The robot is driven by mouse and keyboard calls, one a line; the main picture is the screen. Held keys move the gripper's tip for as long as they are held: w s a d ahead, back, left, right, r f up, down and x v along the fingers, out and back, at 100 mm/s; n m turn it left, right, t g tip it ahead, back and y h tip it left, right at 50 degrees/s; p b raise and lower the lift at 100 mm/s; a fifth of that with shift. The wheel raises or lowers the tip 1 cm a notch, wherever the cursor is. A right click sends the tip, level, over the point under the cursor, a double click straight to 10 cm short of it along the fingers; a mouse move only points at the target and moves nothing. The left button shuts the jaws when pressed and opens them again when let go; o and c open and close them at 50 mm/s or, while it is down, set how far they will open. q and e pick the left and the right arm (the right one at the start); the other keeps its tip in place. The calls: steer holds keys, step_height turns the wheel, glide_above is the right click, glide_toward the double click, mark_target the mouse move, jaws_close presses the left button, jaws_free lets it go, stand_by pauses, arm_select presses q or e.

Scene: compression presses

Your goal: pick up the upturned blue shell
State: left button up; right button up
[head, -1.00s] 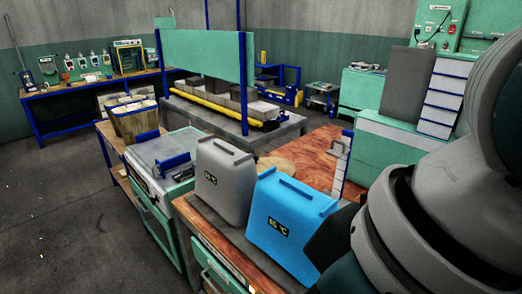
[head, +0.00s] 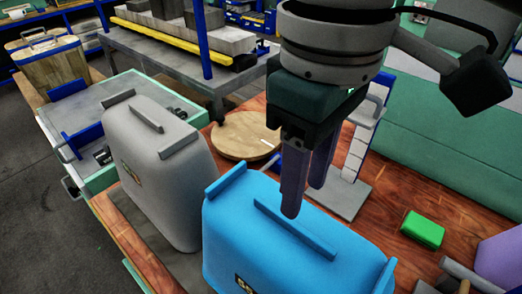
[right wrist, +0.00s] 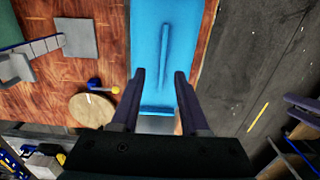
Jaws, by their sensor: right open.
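The blue shell (head: 285,245) stands upturned on the wooden bench, with a raised rib along its top and a display marking on its side. In the right wrist view the blue shell (right wrist: 180,75) lies below and ahead of the fingers. My right gripper (head: 305,200) is open and empty above the shell, its fingers pointing down near the top rib. In the right wrist view the fingers of my right gripper (right wrist: 165,85) stand apart on either side of the shell's near part. I cannot tell whether they touch it. My left gripper is not in view.
A grey shell (head: 165,165) stands close to the left of the blue one. A round wooden disc (head: 243,138) and a grey upright stand lie behind. A green block (head: 422,229) and a purple object (head: 500,260) are to the right on the wooden bench top (head: 395,195).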

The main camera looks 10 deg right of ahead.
mark_target(293, 222)
steer(key=f, duration=0.6)
steer(key=shift+a+p, duration=0.3)
steer(key=shift+c, duration=0.2)
jaws_close()
stand_by(0.9)
